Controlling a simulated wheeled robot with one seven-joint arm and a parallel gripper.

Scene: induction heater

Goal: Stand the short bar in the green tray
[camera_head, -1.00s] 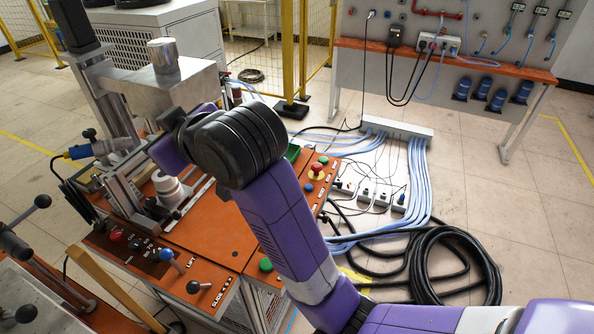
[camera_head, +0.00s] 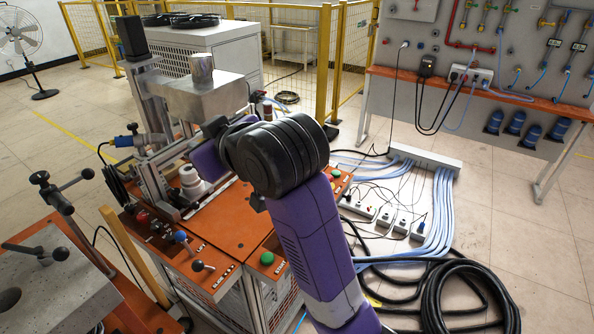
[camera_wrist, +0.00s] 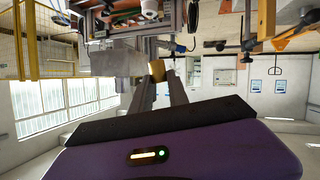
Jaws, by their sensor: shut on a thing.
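My gripper (camera_wrist: 167,74) shows in the wrist view with its two long grey fingers reaching away from the camera. It is shut on a small brass-coloured piece (camera_wrist: 157,70) at the fingertips, which looks like the short bar. Its full length and tilt cannot be told. In the head view my black wrist joint and purple arm hide most of the gripper and the bar. The green tray cannot be made out now; my arm covers that part of the orange bench top (camera_head: 228,222).
The heater's grey metal housing (camera_head: 205,95) and slide frame stand left of my arm, with a white round fitting (camera_head: 190,178) below. Power strips and cables lie right on the floor.

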